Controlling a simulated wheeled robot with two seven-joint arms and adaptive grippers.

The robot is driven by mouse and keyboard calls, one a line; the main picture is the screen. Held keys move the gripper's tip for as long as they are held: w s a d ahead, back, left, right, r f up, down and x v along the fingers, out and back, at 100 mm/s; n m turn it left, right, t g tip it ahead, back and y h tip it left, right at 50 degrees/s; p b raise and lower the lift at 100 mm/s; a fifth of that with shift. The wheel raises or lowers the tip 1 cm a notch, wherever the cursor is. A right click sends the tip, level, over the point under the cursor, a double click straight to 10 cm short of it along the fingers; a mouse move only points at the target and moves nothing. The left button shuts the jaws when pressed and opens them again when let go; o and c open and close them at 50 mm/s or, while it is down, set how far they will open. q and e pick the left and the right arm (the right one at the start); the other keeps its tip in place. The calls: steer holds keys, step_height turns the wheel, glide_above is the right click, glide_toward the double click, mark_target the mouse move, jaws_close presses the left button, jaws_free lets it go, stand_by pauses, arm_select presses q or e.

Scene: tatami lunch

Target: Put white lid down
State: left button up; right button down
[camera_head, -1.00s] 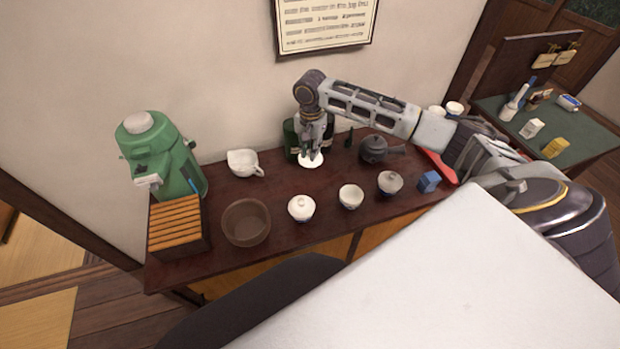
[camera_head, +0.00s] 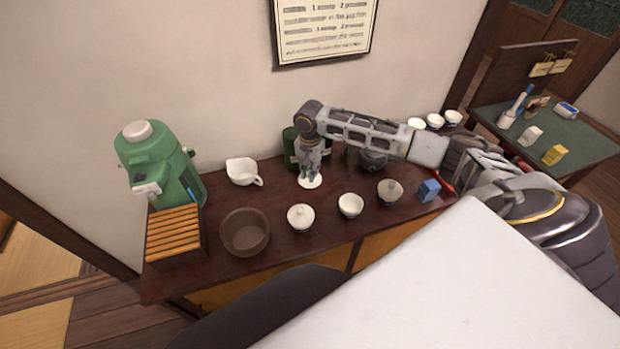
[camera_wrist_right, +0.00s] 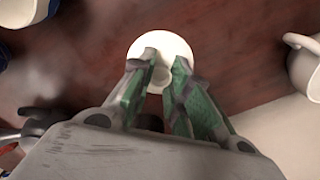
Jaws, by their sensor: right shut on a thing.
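The white lid (camera_head: 311,182) is a small round disc under my right gripper (camera_head: 311,172), in front of the green canisters. In the right wrist view the lid (camera_wrist_right: 178,46) lies below the fingertips of my right gripper (camera_wrist_right: 163,72), which are shut on its knob. The lid looks level and very close to the dark tabletop; I cannot tell whether it touches. My left gripper is not in view.
On the dark table (camera_head: 275,262) are a white spouted bowl (camera_head: 242,171), a brown bowl (camera_head: 245,233), a slatted wooden box (camera_head: 173,235), a green dispenser (camera_head: 160,168), a dark teapot (camera_head: 374,161) and a blue block (camera_head: 429,190). Bare tabletop lies left of the lid.

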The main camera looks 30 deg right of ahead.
steer(key=shift+f, duration=0.1)
steer(key=shift+f, duration=1.75)
steer(key=shift+f, duration=0.1)
steer(key=c, duration=1.3)
jaws_free()
steer(key=shift+c, duration=0.2)
step_height(320, 180, up, 12)
steer(key=shift+r+p, duration=0.1)
steer(key=shift+p, duration=0.25)
